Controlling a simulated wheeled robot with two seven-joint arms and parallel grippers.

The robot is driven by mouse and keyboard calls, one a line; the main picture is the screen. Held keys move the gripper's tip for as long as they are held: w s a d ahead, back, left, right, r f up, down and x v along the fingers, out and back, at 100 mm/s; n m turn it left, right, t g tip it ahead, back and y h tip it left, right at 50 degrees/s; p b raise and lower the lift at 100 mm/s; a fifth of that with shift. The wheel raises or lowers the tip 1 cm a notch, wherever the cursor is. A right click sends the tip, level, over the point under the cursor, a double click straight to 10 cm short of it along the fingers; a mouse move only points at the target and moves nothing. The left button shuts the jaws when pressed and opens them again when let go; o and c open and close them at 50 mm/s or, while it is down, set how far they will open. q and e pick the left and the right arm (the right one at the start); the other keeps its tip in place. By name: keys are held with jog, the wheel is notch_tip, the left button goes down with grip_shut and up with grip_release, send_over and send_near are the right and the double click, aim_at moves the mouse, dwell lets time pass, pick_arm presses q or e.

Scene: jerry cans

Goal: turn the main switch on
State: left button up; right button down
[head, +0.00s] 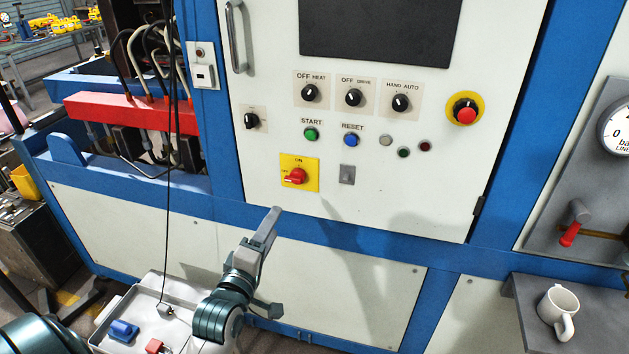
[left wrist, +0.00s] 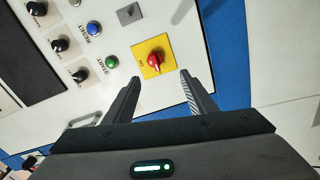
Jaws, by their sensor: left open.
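The main switch is a red rotary knob (head: 296,176) on a square yellow plate, low on the white control panel (head: 375,205). Its handle points left, toward the small "OFF" lettering, with "ON" printed above it. In the left wrist view the red knob (left wrist: 156,61) lies just beyond and between the fingertips. My left gripper (head: 272,260) is open and empty, below and in front of the switch, apart from it; its two fingers also show in the left wrist view (left wrist: 160,77). My right gripper is not in view.
Green START (head: 311,134) and blue RESET (head: 351,140) buttons sit above the switch, and a grey latch (head: 347,174) sits right of it. A red emergency button (head: 466,113) is farther right. A white mug (head: 559,309) stands on a grey shelf.

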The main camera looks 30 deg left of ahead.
pick_arm(q)
jog(key=shift+s+r, duration=0.15)
jog(key=shift+r, duration=0.45)
jog(key=p, duration=0.4)
send_near(295, 182)
jog(key=x, duration=0.8)
jog(key=shift+w+r, duration=0.2)
jog(key=shift+x, duration=0.95)
jog(key=shift+f, duration=0.1)
jog(key=shift+c, duration=0.2)
jog(key=c, duration=1)
